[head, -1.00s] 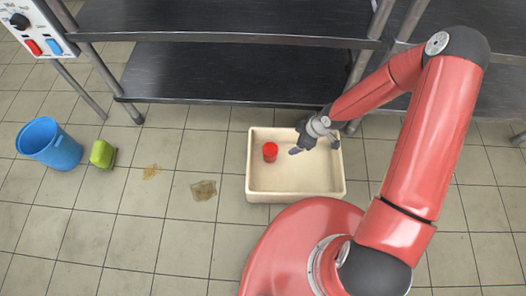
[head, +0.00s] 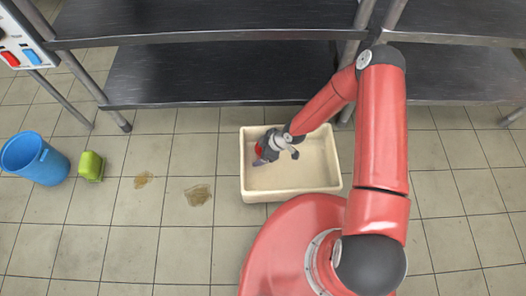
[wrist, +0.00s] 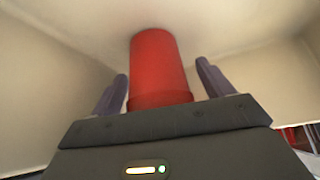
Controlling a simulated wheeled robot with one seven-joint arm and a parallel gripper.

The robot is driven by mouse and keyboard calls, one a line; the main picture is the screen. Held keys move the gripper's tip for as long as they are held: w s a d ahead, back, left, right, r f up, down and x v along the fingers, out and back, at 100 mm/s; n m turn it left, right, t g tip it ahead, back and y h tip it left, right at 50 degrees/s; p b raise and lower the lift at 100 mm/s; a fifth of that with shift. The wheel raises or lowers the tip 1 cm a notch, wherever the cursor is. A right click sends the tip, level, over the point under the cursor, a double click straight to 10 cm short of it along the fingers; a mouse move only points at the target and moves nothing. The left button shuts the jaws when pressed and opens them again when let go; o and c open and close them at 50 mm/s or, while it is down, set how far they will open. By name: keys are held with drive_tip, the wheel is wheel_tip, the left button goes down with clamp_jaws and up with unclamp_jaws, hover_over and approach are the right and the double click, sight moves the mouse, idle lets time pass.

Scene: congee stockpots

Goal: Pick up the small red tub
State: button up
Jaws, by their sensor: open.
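The small red tub (wrist: 158,65) stands between the two fingers of my gripper (wrist: 160,88) in the wrist view. The fingers are apart, with a gap on each side of the tub. In the head view the tub (head: 259,153) is mostly hidden behind my gripper (head: 277,154), and only a bit of red shows. The tub is inside a cream rectangular bin (head: 270,196) on the floor, toward its left side.
The bin's walls rise around my gripper. A dark metal shelf rack (head: 215,75) stands behind the bin. A blue bucket (head: 38,160) and a green container (head: 90,166) are at the left. Brown stains (head: 197,195) mark the tiled floor.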

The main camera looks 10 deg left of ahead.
drive_tip(key=c, duration=1.1)
drive_tip(key=shift+r, duration=0.1)
drive_tip(key=shift+c, duration=0.2)
